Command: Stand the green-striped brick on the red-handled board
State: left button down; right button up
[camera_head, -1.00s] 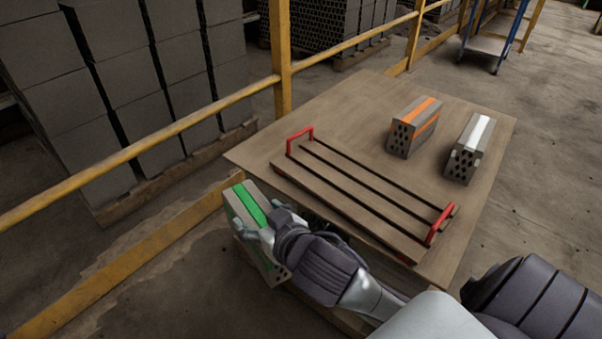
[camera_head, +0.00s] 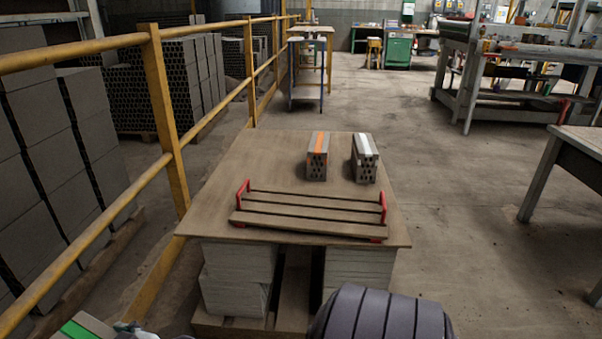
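The green-striped brick (camera_head: 84,329) shows only as a grey top with a green stripe, cut off at the bottom left corner. The red-handled board (camera_head: 310,228) lies flat on the near part of the wooden top. It has dark gaps between its slats and a red handle at each end. Nothing stands on it.
An orange-striped brick (camera_head: 317,160) and a white-striped brick (camera_head: 364,160) stand behind the board on the wooden top (camera_head: 225,185). A yellow railing (camera_head: 165,120) runs along the left. A workbench (camera_head: 580,160) stands at the right. Floor between is clear.

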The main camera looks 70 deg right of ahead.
aim_at(337, 208)
jog(key=j+z, duration=0.2)
jog(key=z, duration=1.35)
jog(key=i+j, duration=0.05)
